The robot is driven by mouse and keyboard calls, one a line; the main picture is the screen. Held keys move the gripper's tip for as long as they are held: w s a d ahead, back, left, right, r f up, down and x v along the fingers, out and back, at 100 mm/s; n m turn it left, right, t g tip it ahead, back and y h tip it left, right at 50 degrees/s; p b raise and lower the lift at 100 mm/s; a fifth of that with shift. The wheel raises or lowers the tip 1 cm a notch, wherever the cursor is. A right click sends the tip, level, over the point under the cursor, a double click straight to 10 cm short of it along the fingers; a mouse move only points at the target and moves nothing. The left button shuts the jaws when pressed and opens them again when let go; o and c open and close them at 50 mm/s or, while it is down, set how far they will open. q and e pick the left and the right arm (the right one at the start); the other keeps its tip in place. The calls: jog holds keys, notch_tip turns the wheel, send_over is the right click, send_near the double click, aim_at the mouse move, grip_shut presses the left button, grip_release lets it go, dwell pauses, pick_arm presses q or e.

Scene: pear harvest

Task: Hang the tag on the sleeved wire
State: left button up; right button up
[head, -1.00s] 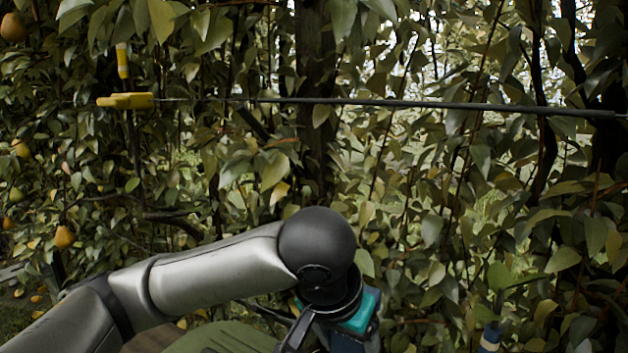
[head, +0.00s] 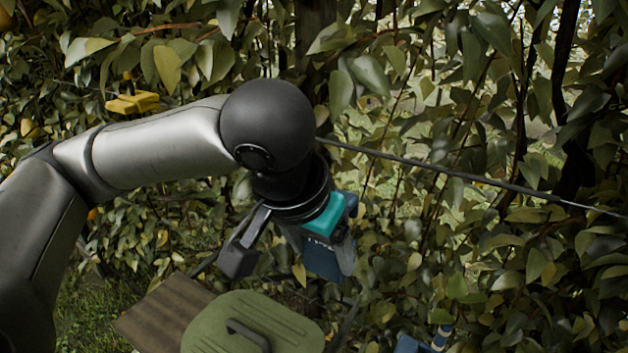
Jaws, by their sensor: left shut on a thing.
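The sleeved wire (head: 440,170) is a thin dark line that runs from behind my left wrist down to the right edge, in front of the leaves. My left gripper (head: 328,255) hangs below the wrist ball, pointing down, with a teal block above a dark blue lower part. It is below the wire's left stretch in the picture. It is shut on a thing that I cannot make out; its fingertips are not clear. I cannot pick out the tag. My right gripper is not in view.
A yellow fitting (head: 132,103) hangs among leaves at upper left. A green lid (head: 205,325) with a dark handle lies at the bottom beside a brown board (head: 160,312). A blue item with a pale band (head: 441,338) shows at the bottom edge. Dense foliage fills the background.

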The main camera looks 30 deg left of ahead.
pick_arm(q)
jog(key=w+p+v, duration=0.1)
jog(key=p+v, duration=0.2)
jog(key=v, duration=0.2)
jog(key=shift+w+f, duration=0.1)
jog(key=shift+w, duration=2.95)
jog(key=w+f+b, duration=0.2)
jog(key=w+b, duration=0.1)
jog(key=w, duration=0.6)
jog(key=shift+w+f+b, duration=0.35)
jog(key=shift+w+f, duration=0.05)
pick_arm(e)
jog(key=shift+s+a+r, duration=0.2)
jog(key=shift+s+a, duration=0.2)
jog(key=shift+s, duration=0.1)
pick_arm(q)
jog(key=shift+d, duration=0.15)
jog(key=o, duration=1.3)
